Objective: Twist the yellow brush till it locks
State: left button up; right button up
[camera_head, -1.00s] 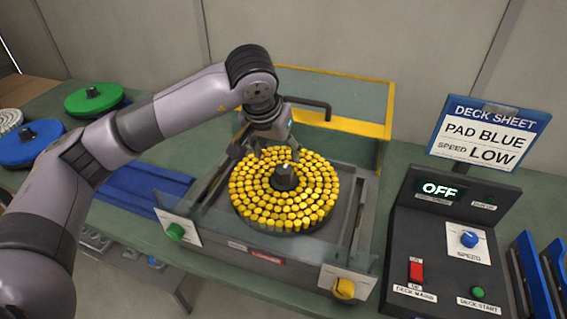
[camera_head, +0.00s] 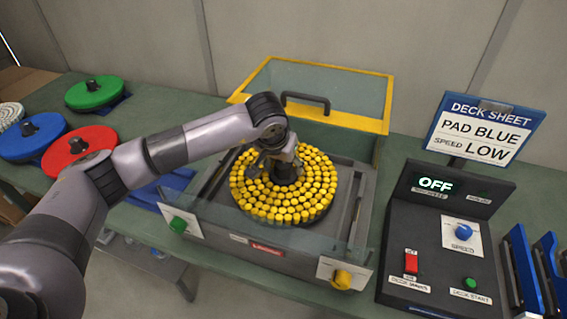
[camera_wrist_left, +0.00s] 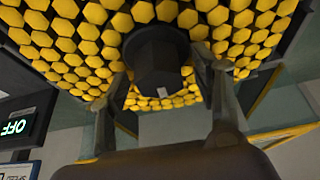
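The yellow brush (camera_head: 262,203) is a round disc of yellow bristle tufts with a dark hub (camera_head: 288,172) at its middle. It lies in the open deck machine (camera_head: 345,217). My left gripper (camera_head: 279,165) is down at the hub. In the left wrist view the dark hub (camera_wrist_left: 158,62) sits between the two fingers of my left gripper (camera_wrist_left: 163,85), one on each side. The fingers are spread; a gap seems to show beside the hub, but contact is hard to judge. My right gripper is not in view.
The yellow-framed lid (camera_head: 335,88) with its dark handle stands open behind the brush. Green (camera_head: 95,93), blue (camera_head: 32,137) and red (camera_head: 78,148) discs lie on the left. The control box (camera_head: 440,235) on the right reads OFF. A sign (camera_head: 485,128) reads PAD BLUE, SPEED LOW.

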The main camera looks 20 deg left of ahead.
pick_arm(q)
grip_shut()
dwell(0.6)
dwell(0.9)
